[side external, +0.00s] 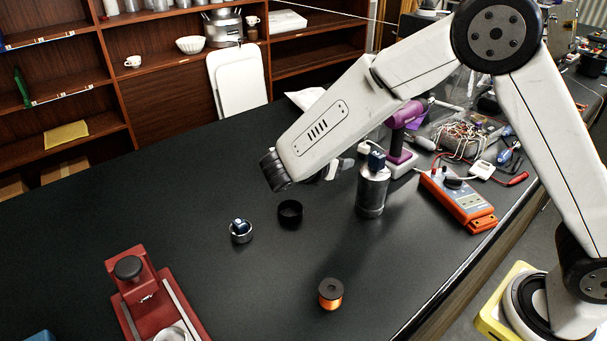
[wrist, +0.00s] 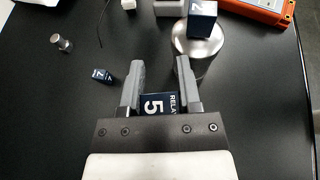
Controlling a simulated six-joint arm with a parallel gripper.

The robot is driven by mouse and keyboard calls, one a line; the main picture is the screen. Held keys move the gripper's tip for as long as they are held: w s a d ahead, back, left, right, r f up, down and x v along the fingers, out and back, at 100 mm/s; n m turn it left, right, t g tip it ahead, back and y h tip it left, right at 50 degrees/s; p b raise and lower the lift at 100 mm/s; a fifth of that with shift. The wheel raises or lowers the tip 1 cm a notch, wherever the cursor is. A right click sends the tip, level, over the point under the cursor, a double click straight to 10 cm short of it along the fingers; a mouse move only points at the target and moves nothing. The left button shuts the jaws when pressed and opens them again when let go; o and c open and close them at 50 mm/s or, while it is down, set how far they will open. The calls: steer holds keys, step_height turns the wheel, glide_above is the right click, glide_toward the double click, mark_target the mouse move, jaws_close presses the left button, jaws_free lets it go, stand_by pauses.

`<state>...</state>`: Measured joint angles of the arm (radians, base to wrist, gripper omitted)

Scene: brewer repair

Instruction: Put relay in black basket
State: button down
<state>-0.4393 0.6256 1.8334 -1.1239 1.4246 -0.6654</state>
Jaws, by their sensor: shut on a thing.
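In the wrist view my gripper (wrist: 161,72) is closed around a dark blue relay (wrist: 157,104) with white lettering and a large "5". The relay sits deep between the two grey fingers. In the side view the arm link mostly hides my gripper and the held relay. A small black round open container (side external: 290,213), which may be the black basket, stands on the table below the arm. A second blue block (side external: 376,160) rests on a silver cylinder (side external: 371,192).
An orange meter (side external: 458,200) and tangled wires (side external: 460,140) crowd the right. The middle and left of the black table are mostly clear.

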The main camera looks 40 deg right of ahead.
steer(key=w+a+r+n+t+y, duration=0.45)
steer(key=w+a+n+t, duration=0.2)
steer(key=w, duration=0.25)
glide_above(292, 209)
step_height(292, 209, down, 6)
steer(key=shift+w+f+n+t+h, duration=0.1)
steer(key=shift+n+t+h, duration=0.15)
steer(key=shift+t+h, duration=0.1)
steer(key=shift+f, duration=0.2)
steer(key=shift+f, duration=4)
steer(key=shift+c, duration=1.1)
jaws_free()
